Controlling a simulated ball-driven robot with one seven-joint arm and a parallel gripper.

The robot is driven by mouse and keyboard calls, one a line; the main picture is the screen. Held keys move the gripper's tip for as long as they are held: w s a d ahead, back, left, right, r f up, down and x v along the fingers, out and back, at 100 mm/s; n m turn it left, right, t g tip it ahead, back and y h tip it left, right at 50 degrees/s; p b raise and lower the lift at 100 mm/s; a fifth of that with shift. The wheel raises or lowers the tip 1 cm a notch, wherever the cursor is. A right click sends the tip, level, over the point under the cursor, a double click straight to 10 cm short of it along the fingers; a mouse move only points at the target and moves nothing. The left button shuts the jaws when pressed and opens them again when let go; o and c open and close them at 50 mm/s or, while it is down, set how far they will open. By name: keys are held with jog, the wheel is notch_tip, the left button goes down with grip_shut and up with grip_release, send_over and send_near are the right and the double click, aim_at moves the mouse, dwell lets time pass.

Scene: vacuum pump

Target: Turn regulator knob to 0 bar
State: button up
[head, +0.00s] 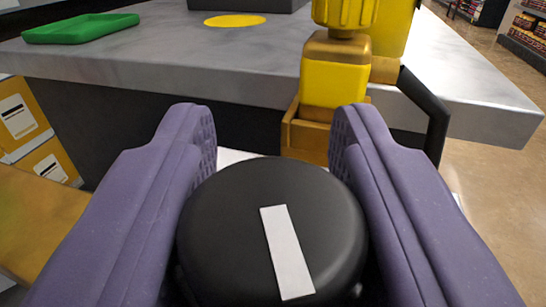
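The regulator knob (250,225) is a round black cap with a white bar mark (287,252) on its top. It sits low in the middle of the head view. The mark runs nearly up and down in the picture, its upper end leaning slightly left. My gripper (274,135) has two purple fingers, one on each side of the knob. Their inner faces are very close to the knob's sides. I cannot tell whether they press on it. No scale or pressure reading shows, and what lies under the knob is hidden.
A yellow and brass fitting (335,85) stands just beyond the fingertips, with a black bent bar at its right. A grey tabletop (180,62) behind bears a green tray (80,28) and a yellow disc (234,20). Yellow boxes (35,130) are at the left; open floor lies right.

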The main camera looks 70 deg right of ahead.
jog(key=shift+n+t+p, duration=0.35)
jog(key=shift+n+t, duration=0.05)
jog(key=n+t+y+p, duration=0.1)
jog(key=n+t+y, duration=0.1)
jog(key=t, duration=0.1)
jog(key=n+t+y+p, duration=0.2)
jog(key=t, duration=0.1)
jog(key=shift+w+a+n+y, duration=0.1)
jog(key=shift+w+n+y, duration=0.1)
jog(key=shift+n+y, duration=0.15)
jog(key=n+t+y, duration=0.1)
jog(key=n+t+y+p, duration=0.1)
jog(key=y, duration=0.1)
jog(key=n+y, duration=0.1)
jog(key=shift+w+a+t+y+p, duration=0.15)
jog(key=shift+a+t+y+p, duration=0.15)
jog(key=shift+t, duration=0.1)
jog(key=shift+w+a+n+t+y+p, duration=0.1)
jog(key=shift+n+t+y+p, duration=0.2)
jog(key=shift+n+y, duration=0.7)
jog(key=shift+w+a+n+t+y+p, duration=0.15)
jog(key=shift+n+t+y, duration=0.4)
jog(key=shift+y, duration=0.7)
jog(key=shift+s+n+y, duration=0.1)
jog(key=shift+n+y, duration=0.2)
jog(key=o, duration=1)
jog(key=shift+c, duration=0.2)
